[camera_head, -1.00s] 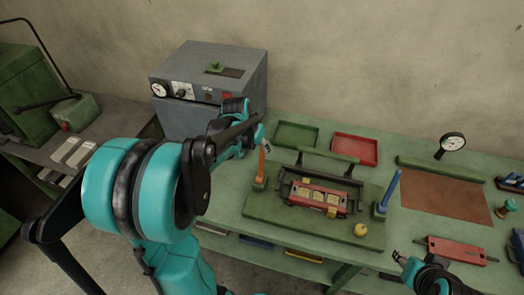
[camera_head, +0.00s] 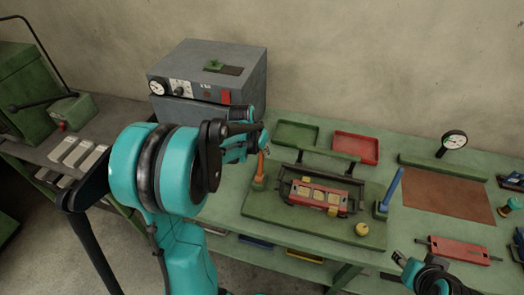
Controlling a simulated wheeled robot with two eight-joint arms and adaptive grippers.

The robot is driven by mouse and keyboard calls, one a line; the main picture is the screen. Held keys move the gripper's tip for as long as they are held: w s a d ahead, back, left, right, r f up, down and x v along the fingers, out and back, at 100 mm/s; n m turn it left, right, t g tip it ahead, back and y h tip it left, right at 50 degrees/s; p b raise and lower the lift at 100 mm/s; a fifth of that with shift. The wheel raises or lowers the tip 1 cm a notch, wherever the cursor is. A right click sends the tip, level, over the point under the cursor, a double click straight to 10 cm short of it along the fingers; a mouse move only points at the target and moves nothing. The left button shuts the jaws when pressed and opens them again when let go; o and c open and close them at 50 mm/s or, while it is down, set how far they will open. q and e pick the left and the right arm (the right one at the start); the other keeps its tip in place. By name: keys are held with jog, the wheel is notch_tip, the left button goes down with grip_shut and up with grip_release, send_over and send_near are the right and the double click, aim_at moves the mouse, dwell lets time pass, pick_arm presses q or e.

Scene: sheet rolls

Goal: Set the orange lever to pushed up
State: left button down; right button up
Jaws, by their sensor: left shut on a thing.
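The orange lever (camera_head: 260,169) stands nearly upright at the left end of the green base plate (camera_head: 268,211) on the bench. My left gripper (camera_head: 263,141) is at the top of this lever and shut on it. My own arm links hide part of the gripper. A blue lever (camera_head: 393,186) leans to the right at the other end of the plate. My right gripper (camera_head: 398,256) is low at the bottom right, away from the levers, and its jaws are too small to read.
A red part with pale pads (camera_head: 319,195) sits in a dark frame between the levers. A yellow knob (camera_head: 361,229) is in front. Green (camera_head: 296,133) and red (camera_head: 356,147) trays lie behind. A grey machine (camera_head: 208,75) stands behind my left arm.

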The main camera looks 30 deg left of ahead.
pick_arm(q)
jog(key=shift+s, duration=0.15)
jog(key=shift+s+d+r+t+b, duration=0.1)
jog(key=shift+s+t+b, duration=0.1)
jog(key=shift+s+t, duration=0.15)
jog(key=shift+s+d+t+b, duration=0.1)
jog(key=shift+s+t+b, duration=0.05)
jog(key=shift+s+t, duration=0.2)
jog(key=s+t+b, duration=0.1)
jog(key=s+t, duration=0.1)
jog(key=s+t+y+b, duration=0.1)
jog(key=shift+s+d+f+b, duration=0.2)
jog(key=shift+s+d+b, duration=0.1)
jog(key=shift+d, duration=0.1)
jog(key=t+y+b, duration=0.1)
jog(key=t+b, duration=0.5)
jog(key=b, duration=0.2)
send_near(262, 161)
jog(key=shift+w+d+f+m, duration=0.25)
jog(key=shift+w+f+m, duration=0.15)
jog(key=shift+w+f, duration=0.15)
jog(key=c, duration=1.4)
grip_release()
jog(key=shift+c, duration=0.2)
jog(key=shift+r, duration=0.15)
